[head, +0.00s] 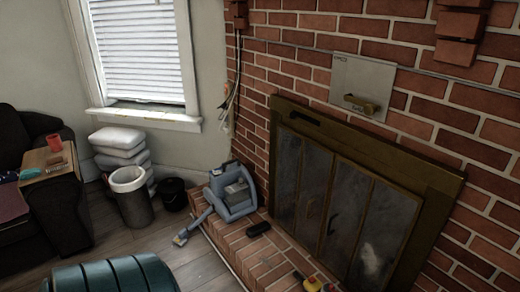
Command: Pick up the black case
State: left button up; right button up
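A small black case (258,229) lies on the raised brick hearth (267,262), in front of the fireplace and just right of a blue-grey vacuum-like machine. It appears to lie flat, apart from the things around it. Neither of my grippers shows in the head view, so I cannot see whether they are open or shut.
The blue-grey machine (232,192) stands at the hearth's left end, its nozzle (182,237) reaching the floor. Yellow and red items (313,284) lie at the hearth's near end. A trash bin (132,205), black bucket (173,196) and teal ribbed object (115,275) stand left.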

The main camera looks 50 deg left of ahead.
aim_at(262, 228)
jog(key=i+l, duration=0.3)
jog(key=i, duration=0.15)
jog(key=u, duration=1.9)
